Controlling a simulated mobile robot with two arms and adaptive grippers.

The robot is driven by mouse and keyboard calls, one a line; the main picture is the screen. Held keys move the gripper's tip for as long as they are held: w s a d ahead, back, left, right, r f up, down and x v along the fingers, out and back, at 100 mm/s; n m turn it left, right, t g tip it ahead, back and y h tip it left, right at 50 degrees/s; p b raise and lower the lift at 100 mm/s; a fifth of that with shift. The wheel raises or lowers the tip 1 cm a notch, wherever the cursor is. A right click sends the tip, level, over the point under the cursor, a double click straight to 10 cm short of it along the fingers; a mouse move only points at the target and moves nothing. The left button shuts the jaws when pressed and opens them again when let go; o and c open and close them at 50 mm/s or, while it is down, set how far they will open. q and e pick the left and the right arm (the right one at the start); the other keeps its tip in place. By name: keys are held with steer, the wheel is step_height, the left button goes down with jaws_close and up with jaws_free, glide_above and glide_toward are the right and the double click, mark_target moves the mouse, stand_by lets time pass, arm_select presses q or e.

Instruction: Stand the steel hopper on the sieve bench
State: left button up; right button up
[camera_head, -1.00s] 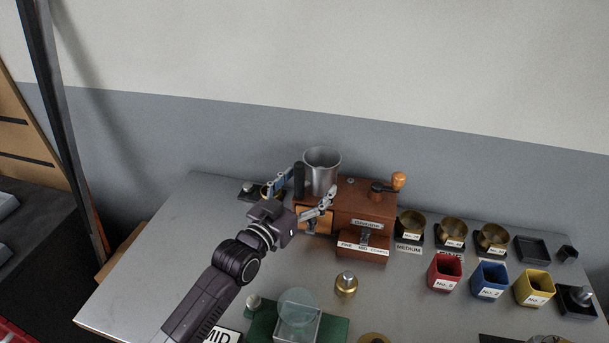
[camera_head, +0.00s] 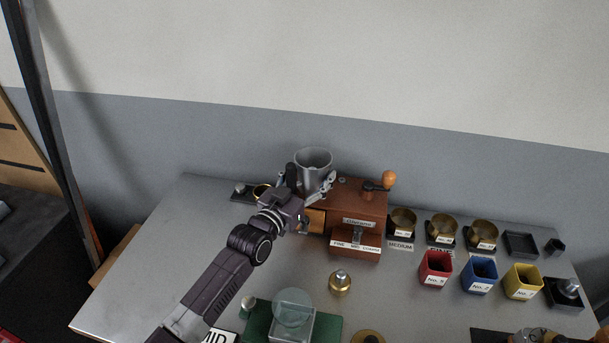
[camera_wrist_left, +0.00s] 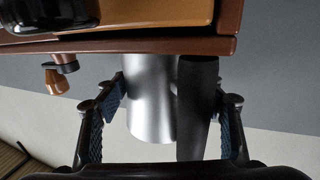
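The steel hopper (camera_head: 314,165), a grey cup with a black handle (camera_head: 291,176), is upright at the left end of the wooden grinder (camera_head: 364,199), apparently on its top. My left gripper (camera_head: 304,183) is at the hopper, its fingers apart on either side. In the left wrist view, the hopper (camera_wrist_left: 150,100) and its handle (camera_wrist_left: 197,105) are between the two spread fingers; whether a finger touches the hopper is unclear. The hopper's base is hidden. Several brass sieves (camera_head: 442,226) stand right of the grinder on the steel bench (camera_head: 185,250). My right gripper is not in view.
Red (camera_head: 435,268), blue (camera_head: 479,274) and yellow (camera_head: 522,281) cups stand front right. A brass weight (camera_head: 340,283) is before the grinder. A green base (camera_head: 331,327) holds a clear box. The bench is bare at left. The crank (camera_head: 377,186) tops the grinder.

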arm_select(q)
steer(key=c, duration=0.9)
steer(key=shift+r, duration=0.1)
step_height(320, 180, up, 19)
steer(key=b, duration=0.1)
steer(key=s+a+f+n+t+y, duration=0.1)
steer(key=s+a+f+n+y, duration=0.25)
steer(key=s+a+f, duration=0.65)
steer(key=s+a+f+y, duration=0.1)
steer(key=s+a+f, duration=0.1)
steer(key=s, duration=0.6)
steer(key=s+a+f+n+y, duration=0.1)
steer(key=s+a+f+y, duration=0.1)
steer(key=s, duration=0.5)
steer(key=s+a+f+n+t+y, duration=0.1)
steer(key=s+a+f+y, duration=0.1)
steer(key=s+a, duration=0.3)
steer(key=shift+s+a+f, duration=0.1)
steer(key=shift+s+f, duration=0.15)
steer(key=shift+s, duration=0.35)
steer(key=shift+s+a+f, duration=0.1)
steer(key=shift+s+f, duration=0.1)
steer(key=shift+s, duration=0.45)
steer(key=shift+s+a+f, duration=0.1)
steer(key=shift+s+f, duration=0.15)
steer(key=shift+s, duration=0.35)
